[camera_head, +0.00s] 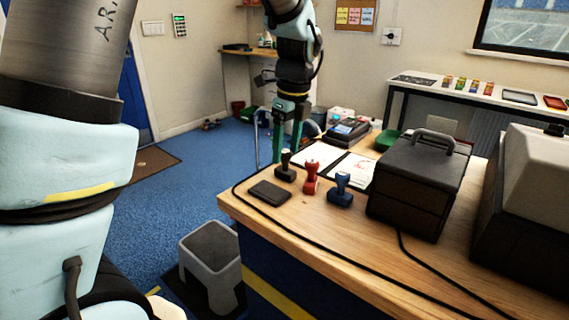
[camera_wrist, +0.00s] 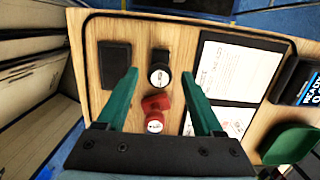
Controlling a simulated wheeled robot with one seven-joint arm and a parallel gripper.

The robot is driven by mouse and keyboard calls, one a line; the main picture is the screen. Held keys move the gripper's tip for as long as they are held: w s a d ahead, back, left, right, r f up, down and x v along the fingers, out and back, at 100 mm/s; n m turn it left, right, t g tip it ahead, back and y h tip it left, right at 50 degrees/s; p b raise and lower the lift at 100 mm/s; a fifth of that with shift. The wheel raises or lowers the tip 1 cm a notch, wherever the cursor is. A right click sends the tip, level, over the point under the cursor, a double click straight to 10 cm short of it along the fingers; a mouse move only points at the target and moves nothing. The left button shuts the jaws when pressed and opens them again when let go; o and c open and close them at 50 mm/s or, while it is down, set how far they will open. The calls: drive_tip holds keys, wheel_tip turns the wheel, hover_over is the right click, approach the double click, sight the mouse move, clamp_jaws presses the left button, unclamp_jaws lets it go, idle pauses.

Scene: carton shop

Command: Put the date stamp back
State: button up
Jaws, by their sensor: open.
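Three stamps stand upright on the wooden desk (camera_head: 310,235): a black one (camera_head: 286,170), a red one (camera_head: 311,178) and a blue one (camera_head: 341,190). I cannot tell from their looks which is the date stamp. A dark flat pad (camera_head: 270,191) lies in front of the black stamp. My gripper (camera_head: 287,154) is open and empty, pointing down by the black stamp. In the wrist view the black stamp (camera_wrist: 160,66) shows between my fingertips (camera_wrist: 160,74), with the red stamp (camera_wrist: 155,103) nearer the palm and the pad (camera_wrist: 115,64) at left. The blue stamp is not seen there.
Papers (camera_head: 315,155) lie behind the stamps, with a card machine (camera_head: 348,131) and green bowl (camera_head: 387,140) beyond. A black box with a handle (camera_head: 418,180) stands right of the blue stamp. A cable (camera_head: 290,231) runs along the front.

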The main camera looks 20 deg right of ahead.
sight(289, 152)
drive_tip(key=r, duration=0.7)
drive_tip(key=shift+s+d, duration=0.2)
drive_tip(key=shift+s, duration=0.15)
drive_tip(key=w+a+f+n, duration=0.1)
drive_tip(key=a+f+n, duration=0.2)
drive_tip(key=a+n, duration=0.5)
drive_tip(key=w+a+f+n, duration=0.2)
drive_tip(key=a+f+n, duration=0.2)
drive_tip(key=a+n, duration=0.45)
drive_tip(key=s+a+f+n, duration=0.2)
drive_tip(key=s+a+n, duration=0.1)
drive_tip(key=a+n, duration=0.3)
drive_tip(key=s+a+f+n+h, duration=0.1)
drive_tip(key=s+a+f+n, duration=0.2)
drive_tip(key=a+n, duration=0.3)
drive_tip(key=shift+a, duration=1.15)
